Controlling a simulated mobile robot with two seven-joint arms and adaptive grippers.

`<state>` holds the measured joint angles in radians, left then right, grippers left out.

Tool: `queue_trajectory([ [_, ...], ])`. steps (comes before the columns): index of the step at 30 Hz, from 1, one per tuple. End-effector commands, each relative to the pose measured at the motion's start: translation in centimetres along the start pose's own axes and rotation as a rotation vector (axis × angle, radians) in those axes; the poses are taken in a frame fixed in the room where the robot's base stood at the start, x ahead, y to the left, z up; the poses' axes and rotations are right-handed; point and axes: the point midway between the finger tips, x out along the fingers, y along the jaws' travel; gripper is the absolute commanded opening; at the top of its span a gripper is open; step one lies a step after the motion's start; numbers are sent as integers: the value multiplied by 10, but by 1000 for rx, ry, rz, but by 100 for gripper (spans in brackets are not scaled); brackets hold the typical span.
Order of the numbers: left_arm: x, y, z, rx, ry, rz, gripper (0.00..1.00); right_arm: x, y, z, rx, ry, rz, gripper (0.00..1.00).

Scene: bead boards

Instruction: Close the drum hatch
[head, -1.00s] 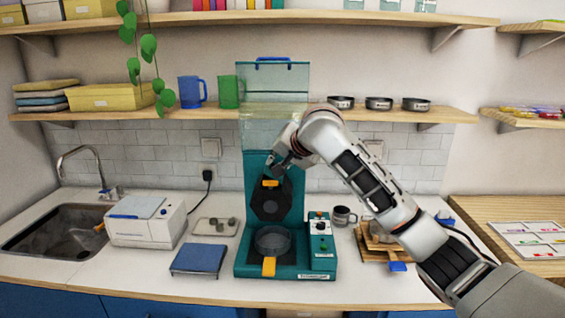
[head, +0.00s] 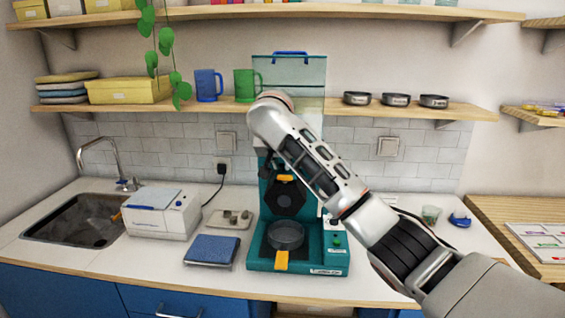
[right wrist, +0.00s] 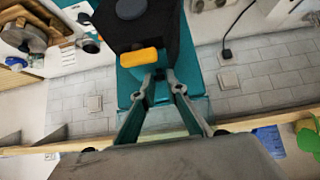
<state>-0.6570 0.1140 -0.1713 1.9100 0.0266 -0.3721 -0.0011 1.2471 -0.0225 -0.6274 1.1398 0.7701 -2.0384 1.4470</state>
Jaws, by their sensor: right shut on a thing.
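In the right wrist view, the hatch (right wrist: 160,25) and orange tab (right wrist: 140,58) are close ahead. My right gripper (right wrist: 160,76) is shut at the hatch's edge by the tab. In the head view, my arm hides most of this gripper. My left gripper is out of view.
A clear cover (head: 290,75) with a blue handle rises above the machine, in front of the shelf (head: 200,106). A white box-shaped device (head: 160,215), a blue pad (head: 211,250) and a small tray (head: 228,219) sit to the left.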

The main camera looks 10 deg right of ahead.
Motion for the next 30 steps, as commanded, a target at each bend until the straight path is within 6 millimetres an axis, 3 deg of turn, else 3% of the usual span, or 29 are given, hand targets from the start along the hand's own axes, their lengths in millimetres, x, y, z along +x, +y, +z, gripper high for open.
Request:
queue_trajectory([
  [13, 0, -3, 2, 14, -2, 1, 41, 3, 0, 4, -9, -7, 7, 0],
  [14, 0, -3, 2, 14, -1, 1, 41, 3, 0, 4, -9, -7, 7, 20],
  [15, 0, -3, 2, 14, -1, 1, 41, 3, 0, 4, -9, -7, 7, 29],
  [26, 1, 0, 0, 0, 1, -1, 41, 0, 0, 2, -7, -3, 6, 29],
  [30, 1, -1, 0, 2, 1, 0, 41, -12, -2, 2, -7, -2, 2, 29],
])
